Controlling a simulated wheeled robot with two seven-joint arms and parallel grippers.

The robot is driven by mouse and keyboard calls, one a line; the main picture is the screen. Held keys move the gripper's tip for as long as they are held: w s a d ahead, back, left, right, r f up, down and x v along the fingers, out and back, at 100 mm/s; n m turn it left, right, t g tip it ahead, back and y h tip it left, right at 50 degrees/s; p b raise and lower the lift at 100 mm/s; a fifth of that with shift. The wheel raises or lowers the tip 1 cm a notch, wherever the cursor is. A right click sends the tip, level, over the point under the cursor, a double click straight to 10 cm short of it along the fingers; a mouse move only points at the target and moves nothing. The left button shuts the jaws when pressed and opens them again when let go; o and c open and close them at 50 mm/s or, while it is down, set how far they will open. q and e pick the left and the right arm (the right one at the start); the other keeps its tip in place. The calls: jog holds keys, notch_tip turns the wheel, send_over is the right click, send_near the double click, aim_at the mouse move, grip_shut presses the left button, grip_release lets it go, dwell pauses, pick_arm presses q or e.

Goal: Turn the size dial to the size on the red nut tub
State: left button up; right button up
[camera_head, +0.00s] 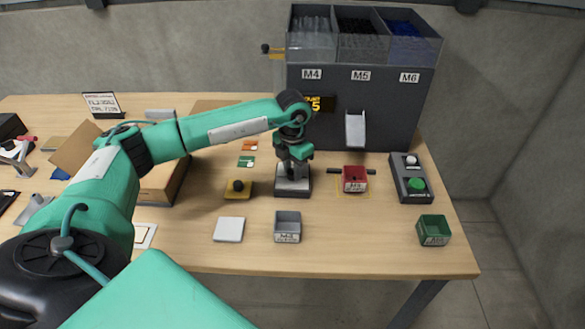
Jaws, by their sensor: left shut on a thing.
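My left gripper (294,171) points down over a small dark box with a pale top, the size dial unit (293,193), and is shut on its dial. The fingers and wrist cover most of the dial, so its pointer and marks cannot be read. The red nut tub (355,186) sits to the right of the dial unit, below the feeder's chute (356,128). Its white front label is too small to read surely. My right gripper is not in view.
The grey feeder (395,100) stands behind, with bins labelled M4, M5 and M6 and a partly hidden display (318,104) showing a 5. A grey tub (288,232), green tub (433,232), yellow block with black knob (238,191) and button box (411,184) stand nearby.

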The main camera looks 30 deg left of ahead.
pick_arm(q)
jog(key=o, duration=1)
jog(key=shift+c, duration=0.2)
jog(key=shift+r, duration=0.1)
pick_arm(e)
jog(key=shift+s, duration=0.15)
pick_arm(q)
jog(key=shift+r, duration=0.3)
notch_tip(320, 180, up, 9)
jog(key=b, duration=0.1)
notch_tip(320, 180, up, 4)
send_over(292, 171)
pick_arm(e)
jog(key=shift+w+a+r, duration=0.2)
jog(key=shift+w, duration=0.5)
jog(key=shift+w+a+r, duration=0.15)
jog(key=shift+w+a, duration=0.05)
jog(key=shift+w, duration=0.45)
pick_arm(q)
jog(key=shift+d, duration=0.1)
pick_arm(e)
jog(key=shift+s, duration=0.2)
